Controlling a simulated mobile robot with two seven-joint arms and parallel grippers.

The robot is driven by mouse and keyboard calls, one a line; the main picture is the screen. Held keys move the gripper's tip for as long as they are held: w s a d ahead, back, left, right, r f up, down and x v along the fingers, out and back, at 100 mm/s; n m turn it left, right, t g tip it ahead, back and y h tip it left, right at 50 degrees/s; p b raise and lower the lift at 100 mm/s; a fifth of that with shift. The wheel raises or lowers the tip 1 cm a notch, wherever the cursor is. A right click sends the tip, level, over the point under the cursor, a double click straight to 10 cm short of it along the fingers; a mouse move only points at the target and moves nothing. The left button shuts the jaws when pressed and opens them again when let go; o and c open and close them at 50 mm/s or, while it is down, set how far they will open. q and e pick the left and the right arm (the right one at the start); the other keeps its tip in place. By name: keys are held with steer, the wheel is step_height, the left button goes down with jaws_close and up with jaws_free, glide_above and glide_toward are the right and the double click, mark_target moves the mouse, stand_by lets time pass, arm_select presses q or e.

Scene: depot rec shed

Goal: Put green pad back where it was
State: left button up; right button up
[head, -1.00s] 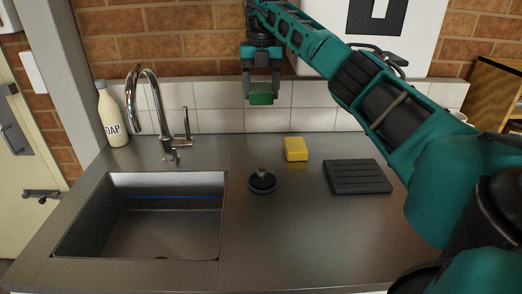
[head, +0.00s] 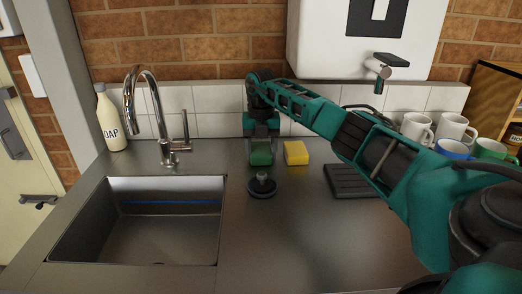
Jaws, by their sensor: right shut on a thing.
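The green pad (head: 261,156) is held in my right gripper (head: 261,152), low over the steel counter (head: 285,235). It is just left of a yellow sponge (head: 296,153) and behind a round dark sink plug (head: 262,185). My right gripper is shut on the pad; I cannot tell whether the pad's underside touches the counter. My left gripper is not in view.
The sink (head: 140,222) with its tap (head: 160,118) is at the left. A soap bottle (head: 110,118) stands behind it. A dark ridged mat (head: 350,182) lies right, partly behind my arm. Several mugs (head: 415,128) stand at the back right. The front counter is clear.

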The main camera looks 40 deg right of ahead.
mark_target(261, 151)
steer(key=shift+f, duration=0.1)
steer(key=o, duration=1.2)
step_height(261, 151, up, 12)
steer(key=shift+r+p, duration=0.25)
steer(key=shift+p, duration=0.2)
